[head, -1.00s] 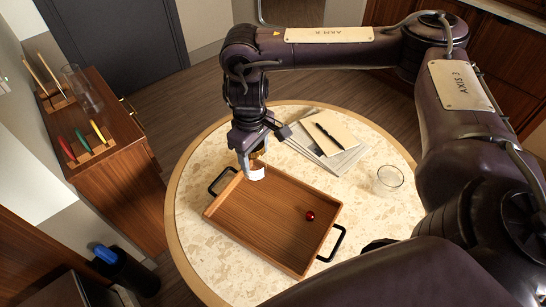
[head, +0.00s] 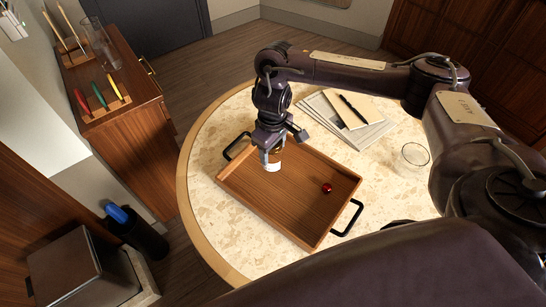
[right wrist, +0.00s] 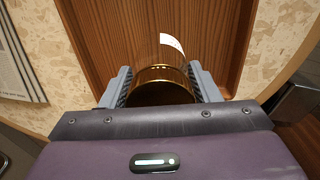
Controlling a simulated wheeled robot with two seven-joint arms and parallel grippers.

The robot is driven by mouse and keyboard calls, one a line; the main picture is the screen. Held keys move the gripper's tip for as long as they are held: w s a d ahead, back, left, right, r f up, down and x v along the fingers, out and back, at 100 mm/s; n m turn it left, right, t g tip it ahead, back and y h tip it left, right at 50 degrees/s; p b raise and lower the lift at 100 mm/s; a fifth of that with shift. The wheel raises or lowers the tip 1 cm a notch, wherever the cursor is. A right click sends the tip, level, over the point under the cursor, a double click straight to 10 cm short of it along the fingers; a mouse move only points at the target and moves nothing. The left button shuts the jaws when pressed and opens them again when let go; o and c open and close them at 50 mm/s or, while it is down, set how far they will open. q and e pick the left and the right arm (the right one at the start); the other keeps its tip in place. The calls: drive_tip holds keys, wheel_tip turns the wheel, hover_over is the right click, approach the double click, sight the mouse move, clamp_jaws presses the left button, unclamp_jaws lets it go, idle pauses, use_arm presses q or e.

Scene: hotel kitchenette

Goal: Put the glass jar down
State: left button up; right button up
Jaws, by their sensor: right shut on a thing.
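My right gripper (head: 270,151) is shut on an amber glass jar (head: 272,164) with a white label. The jar is upright over the wooden tray (head: 262,205), near its back left end. I cannot tell whether its base touches the tray floor. In the right wrist view the jar (right wrist: 163,76) sits between the two fingers (right wrist: 160,88), with the tray's wood grain (right wrist: 110,40) beyond it. My left gripper is not in view.
A small red ball (head: 327,188) lies in the tray's right part. A clear glass (head: 415,156) stands on the round table (head: 210,200) to the right. A notepad with a pen (head: 352,108) lies on papers behind the tray. The tray's front middle is clear.

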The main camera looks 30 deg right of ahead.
drive_tip(key=shift+f+b, duration=0.5)
drive_tip(key=shift+f, duration=1.1)
drive_tip(key=shift+s+f, duration=0.1)
drive_tip(key=o, duration=1.1)
wheel_tip(320, 180, up, 12)
drive_tip(key=p, duration=0.4)
